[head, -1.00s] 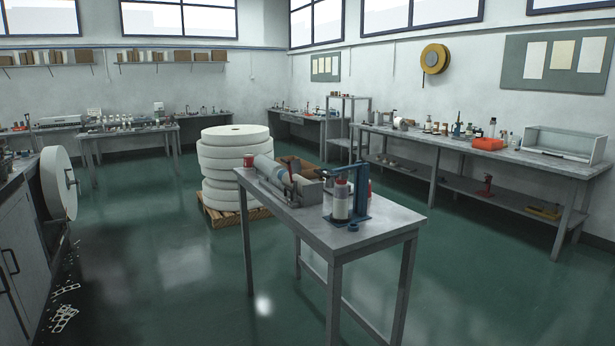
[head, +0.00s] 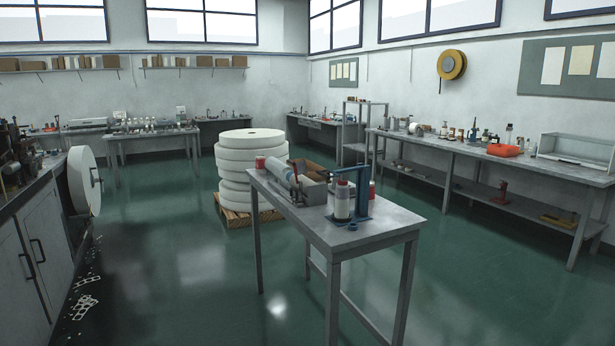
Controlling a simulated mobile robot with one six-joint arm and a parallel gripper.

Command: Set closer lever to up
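I cannot make out a closer lever for certain in the head view. A small blue upright fixture (head: 362,194) stands near the right end of the grey table (head: 385,232) in the middle of the room. On the left, a dark bench (head: 38,190) carries machinery (head: 14,158), partly cut off by the picture edge. No part of my gripper shows.
White paper rolls (head: 248,165) are stacked on a wooden pallet (head: 236,217) behind the grey table. A large white reel (head: 84,181) juts from the left bench. Scraps (head: 86,284) litter the floor below it. Green floor (head: 175,270) is open between bench and table. A long bench lines the right wall (head: 500,168).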

